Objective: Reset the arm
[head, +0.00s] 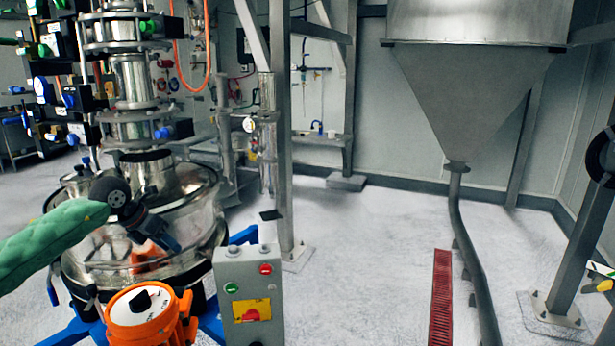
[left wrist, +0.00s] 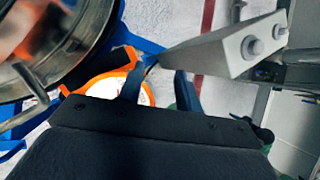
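My left arm, in a green sleeve, comes in from the left in the head view. My left gripper (head: 160,236) hangs in front of the shiny steel sifter vessel (head: 195,205), above and behind an orange round device (head: 150,318). In the left wrist view the two dark fingers of the left gripper (left wrist: 158,80) stand apart with nothing held between them. The orange device (left wrist: 104,86) shows beyond them. A grey control box (head: 248,268) with green and red buttons stands right of the gripper, apart from it. My right gripper is not in view.
The control box also shows in the left wrist view (left wrist: 215,52). A steel post (head: 281,130) rises behind it. A large hopper (head: 475,85) with a pipe stands at the right. A red floor grate (head: 441,300) lies left of the pipe. The floor between is clear.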

